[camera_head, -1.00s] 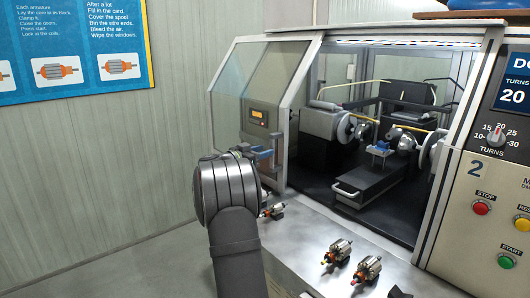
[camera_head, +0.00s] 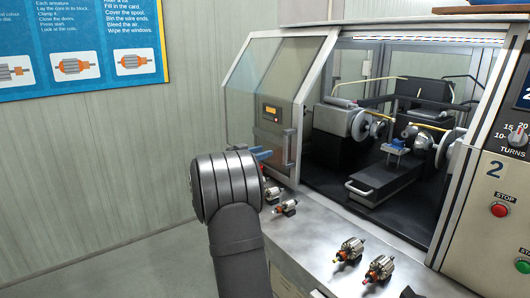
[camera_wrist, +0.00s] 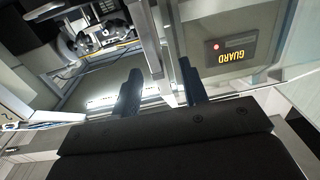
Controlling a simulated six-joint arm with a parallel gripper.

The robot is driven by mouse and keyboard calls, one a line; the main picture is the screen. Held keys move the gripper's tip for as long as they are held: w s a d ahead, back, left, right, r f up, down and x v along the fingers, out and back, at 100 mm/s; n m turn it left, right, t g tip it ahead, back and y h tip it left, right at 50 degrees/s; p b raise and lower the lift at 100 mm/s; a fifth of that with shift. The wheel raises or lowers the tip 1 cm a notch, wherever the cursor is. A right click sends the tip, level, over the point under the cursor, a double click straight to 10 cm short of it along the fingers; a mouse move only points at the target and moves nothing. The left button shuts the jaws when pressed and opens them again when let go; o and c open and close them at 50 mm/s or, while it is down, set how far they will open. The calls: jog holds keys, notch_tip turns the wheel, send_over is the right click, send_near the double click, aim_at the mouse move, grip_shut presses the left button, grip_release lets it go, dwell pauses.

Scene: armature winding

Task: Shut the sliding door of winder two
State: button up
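The sliding door (camera_head: 262,88) of winder two stands open at the left of the machine, a framed clear panel above a grey lower part. An orange display shows at its lower part. In the wrist view, the GUARD panel (camera_wrist: 238,50) is at the right. My gripper (camera_wrist: 158,72) is open, its two dark fingers apart. A pale upright bar (camera_wrist: 146,38), seemingly the door's handle or edge, runs between the fingers in this view; I cannot tell whether they touch it. In the head view, my wrist hides most of my gripper; a blue finger shows beside the door's lower part.
The winding chamber is exposed, with a black slide block (camera_head: 383,186) and a blue clamp inside. Several armatures (camera_head: 349,250) lie on the metal bench (camera_head: 330,222) in front. The control panel (camera_head: 490,225) marked 2 is at the right.

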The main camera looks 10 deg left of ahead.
jog(key=v, duration=1.2)
jog(key=shift+a, duration=0.5)
dwell(0.3)
jog(key=shift+s, duration=0.1)
jog(key=v, duration=1.7)
jog(key=shift+a, duration=0.2)
send_near(284, 147)
jog(key=shift+m+g+h, duration=0.3)
jog(key=shift+h, duration=0.1)
jog(key=x, duration=1)
jog(key=shift+w, duration=0.4)
